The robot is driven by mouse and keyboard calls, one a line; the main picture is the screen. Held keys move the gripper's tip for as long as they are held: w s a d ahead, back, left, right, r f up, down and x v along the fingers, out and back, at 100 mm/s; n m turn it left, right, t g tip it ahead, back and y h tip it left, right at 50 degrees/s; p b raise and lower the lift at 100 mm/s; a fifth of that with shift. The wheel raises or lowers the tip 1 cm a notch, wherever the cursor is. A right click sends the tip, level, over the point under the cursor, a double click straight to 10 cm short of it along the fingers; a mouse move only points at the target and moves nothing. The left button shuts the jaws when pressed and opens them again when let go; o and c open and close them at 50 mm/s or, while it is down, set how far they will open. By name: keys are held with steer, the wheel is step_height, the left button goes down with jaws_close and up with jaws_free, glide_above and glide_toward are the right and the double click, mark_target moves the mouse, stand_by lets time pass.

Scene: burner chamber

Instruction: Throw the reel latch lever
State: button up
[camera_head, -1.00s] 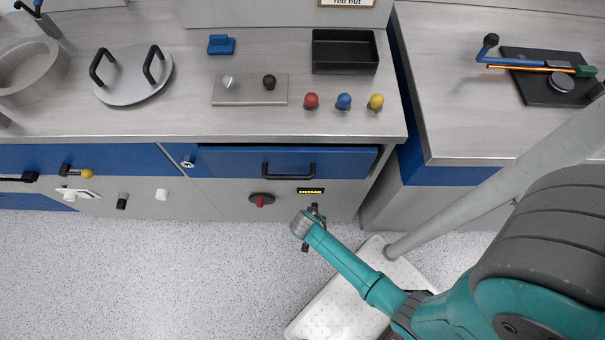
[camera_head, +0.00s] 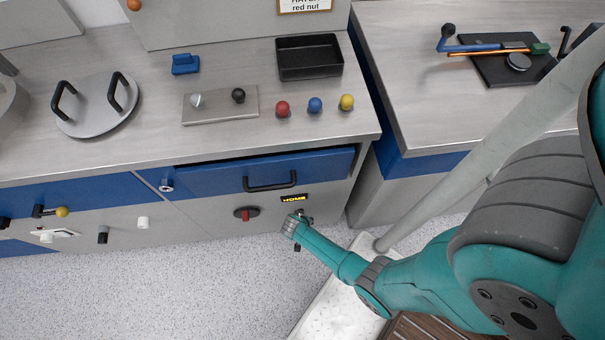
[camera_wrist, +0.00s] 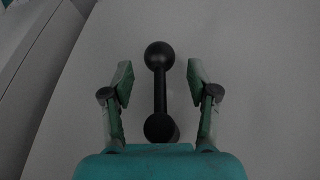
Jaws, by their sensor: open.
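A black lever (camera_wrist: 160,92) with a round ball at its upper end and a rounded lower end shows in the wrist view, in front of a plain grey panel. I take it for the reel latch lever, but no label on it shows. My gripper (camera_wrist: 158,80) is open, with one finger on each side of the lever and a visible gap on both sides. In the head view my gripper (camera_head: 299,231) is at the grey front panel, below the yellow HOME label (camera_head: 295,198). There my wrist mostly hides the lever.
Left of my gripper is a red-handled rotary switch (camera_head: 246,214). Above is a slightly open blue drawer (camera_head: 225,178) with a black handle (camera_head: 270,183). A yellow-knobbed lever (camera_head: 61,211) is farther left. The floor (camera_head: 190,285) in front is clear.

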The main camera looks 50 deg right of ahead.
steer(key=shift+d+f, duration=0.2)
steer(key=shift+f, duration=0.2)
jaws_close()
